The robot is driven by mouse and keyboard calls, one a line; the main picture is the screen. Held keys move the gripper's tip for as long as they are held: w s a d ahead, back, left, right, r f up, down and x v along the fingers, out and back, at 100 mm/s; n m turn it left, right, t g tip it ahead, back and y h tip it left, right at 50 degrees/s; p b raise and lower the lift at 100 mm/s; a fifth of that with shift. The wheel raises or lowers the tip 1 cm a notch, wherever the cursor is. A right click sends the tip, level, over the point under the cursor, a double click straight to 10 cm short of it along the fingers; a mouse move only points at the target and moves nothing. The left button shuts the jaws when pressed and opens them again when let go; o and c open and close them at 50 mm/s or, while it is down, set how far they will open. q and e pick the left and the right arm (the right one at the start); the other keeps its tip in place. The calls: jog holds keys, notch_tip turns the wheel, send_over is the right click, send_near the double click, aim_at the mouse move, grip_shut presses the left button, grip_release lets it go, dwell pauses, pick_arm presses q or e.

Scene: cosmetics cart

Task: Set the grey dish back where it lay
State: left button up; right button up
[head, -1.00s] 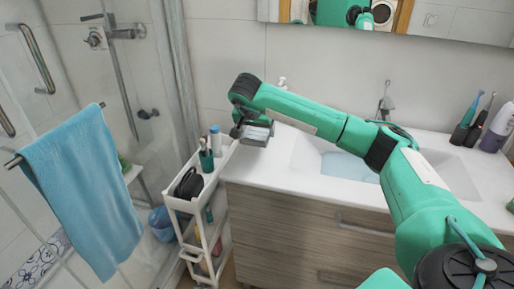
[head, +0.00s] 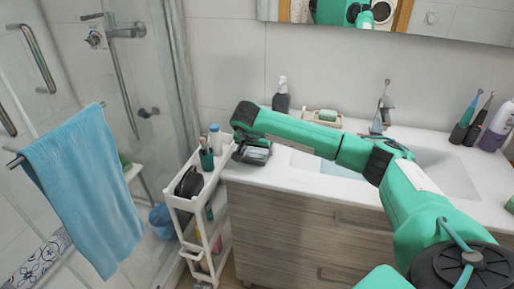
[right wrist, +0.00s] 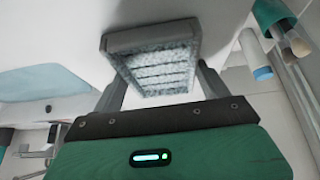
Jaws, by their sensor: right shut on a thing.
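My right gripper (head: 251,150) is at the left end of the white counter, beside the cart. It is shut on the grey dish (head: 257,154), which shows just below the gripper. In the right wrist view the dish (right wrist: 155,62) is a grey rectangle with a speckled, ribbed face, tilted in the picture, with a finger at each side. The dish is at or just above the counter top (head: 246,174); I cannot tell whether it touches. My left gripper is not in view.
The white cart (head: 188,203) stands left of the counter, with a brush cup (head: 206,159) and white bottle (head: 215,138) near the gripper. A dark pump bottle (head: 281,98) and soap tray (head: 322,117) stand behind the arm. The sink (head: 440,172) lies to the right.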

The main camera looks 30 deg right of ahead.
jog(key=shift+f, duration=0.2)
jog(key=o, duration=0.8)
jog(key=shift+s, duration=0.1)
jog(key=o, duration=0.3)
jog(key=shift+s, duration=0.1)
jog(key=shift+s+d, duration=0.1)
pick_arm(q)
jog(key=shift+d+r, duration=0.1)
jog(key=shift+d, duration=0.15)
